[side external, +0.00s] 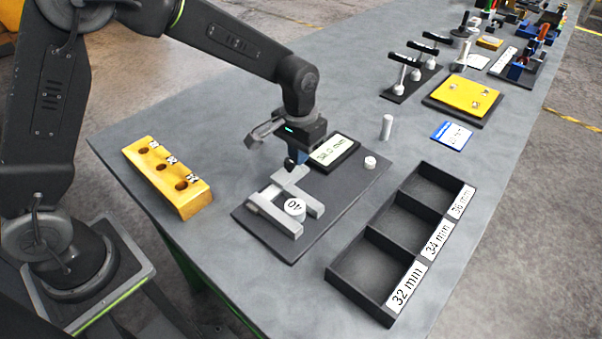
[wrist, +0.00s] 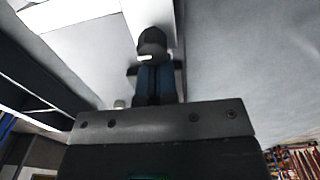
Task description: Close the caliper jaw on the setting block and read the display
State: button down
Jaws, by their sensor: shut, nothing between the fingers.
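The caliper (side external: 270,217) lies on a dark base board, its light grey jaws pointing towards the front. A round pale piece (side external: 295,208) with a black mark stands between the jaws; it may be the setting block. The display (side external: 333,151) is lit at the back of the board; it shows a number in mm, whose digits I cannot read surely. My gripper (side external: 292,165) points down at the back end of the caliper's sliding part, shut with nothing held. Its blue fingers (wrist: 157,85) are together in the wrist view, a dark rounded shape at their tips. I cannot tell whether they touch the slide.
A pale round knob (side external: 370,162) sits on the board's right. A tray (side external: 375,268) marked 32, 34 and 36 mm stands at front right. A yellow block (side external: 165,180) with holes is at left. A pale cylinder (side external: 387,127) and a blue-white card (side external: 452,136) are behind.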

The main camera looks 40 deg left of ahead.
jog(key=shift+s, duration=0.25)
notch_tip(320, 180, up, 7)
dwell(0.8)
jog(key=shift+w, duration=0.15)
jog(key=s+a+r+t, duration=0.3)
jog(key=s+a+r, duration=0.2)
jog(key=s+r, duration=0.5)
jog(key=s+a+f+t, duration=0.1)
jog(key=s+a+t, duration=0.1)
jog(key=s, duration=1)
jog(key=shift+s+a+f+t, duration=0.3)
jog(key=shift+s+a, duration=0.05)
jog(key=shift+a, duration=0.2)
